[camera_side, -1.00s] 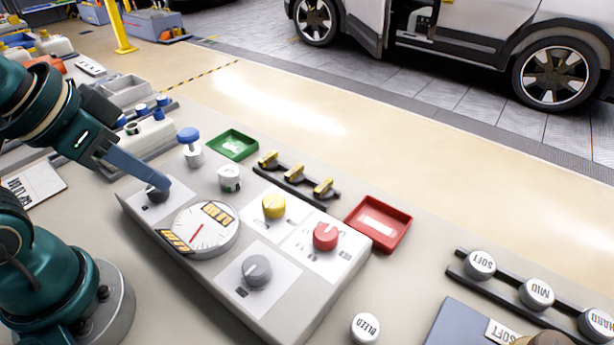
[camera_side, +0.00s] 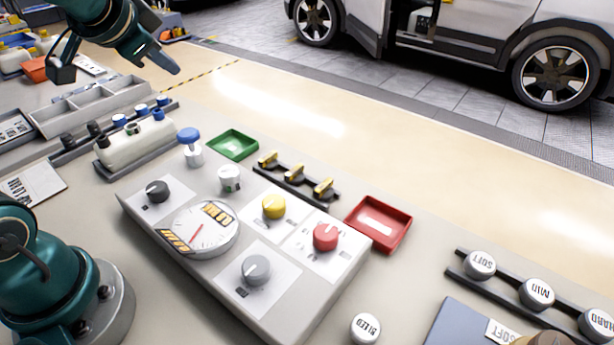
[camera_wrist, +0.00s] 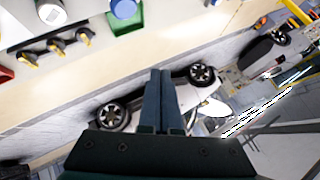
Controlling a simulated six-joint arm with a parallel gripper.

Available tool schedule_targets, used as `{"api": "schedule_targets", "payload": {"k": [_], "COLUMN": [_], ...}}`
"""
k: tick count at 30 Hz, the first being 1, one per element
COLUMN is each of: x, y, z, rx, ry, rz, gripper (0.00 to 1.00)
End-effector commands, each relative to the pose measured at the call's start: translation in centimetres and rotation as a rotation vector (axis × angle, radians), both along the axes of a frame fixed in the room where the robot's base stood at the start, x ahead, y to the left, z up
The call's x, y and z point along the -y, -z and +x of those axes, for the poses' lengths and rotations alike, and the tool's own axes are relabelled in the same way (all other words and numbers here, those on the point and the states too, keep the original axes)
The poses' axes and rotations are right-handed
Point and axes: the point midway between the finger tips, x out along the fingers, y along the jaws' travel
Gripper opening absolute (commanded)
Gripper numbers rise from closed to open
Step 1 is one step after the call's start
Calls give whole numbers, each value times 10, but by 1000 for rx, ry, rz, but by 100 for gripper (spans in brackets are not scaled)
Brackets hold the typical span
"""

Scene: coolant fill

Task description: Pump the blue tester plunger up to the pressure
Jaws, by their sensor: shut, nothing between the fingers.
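The blue tester plunger (camera_side: 188,135) stands upright on its pale cylinder behind the grey panel, with a gap of shaft showing under its blue cap. The blue cap also shows at the top of the wrist view (camera_wrist: 124,8). The round gauge (camera_side: 206,230) on the panel has a red needle; its reading is too small to tell. My gripper (camera_side: 172,70) is shut and empty, raised above and behind the plunger, apart from it. In the wrist view its fingers (camera_wrist: 160,75) lie together.
The panel carries a black knob (camera_side: 157,191), a yellow knob (camera_side: 274,206), a red knob (camera_side: 325,236) and a grey knob (camera_side: 257,270). A green tray (camera_side: 233,145) sits right of the plunger, with yellow-handled valves (camera_side: 295,173) nearby. A white tank (camera_side: 135,145) stands left.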

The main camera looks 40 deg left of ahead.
Motion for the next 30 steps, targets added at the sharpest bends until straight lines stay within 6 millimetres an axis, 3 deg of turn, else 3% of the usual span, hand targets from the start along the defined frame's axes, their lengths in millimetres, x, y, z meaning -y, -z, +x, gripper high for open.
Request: {"api": "schedule_targets", "payload": {"k": [4,17,30], "x": [-9,-9,-8], "y": [8,12,67], "z": [0,-1,-2], "rx": [-25,-27,-32], "ry": [-30,-33,-29], "rz": [-8,-11,-10], "gripper": [0,0,0]}}
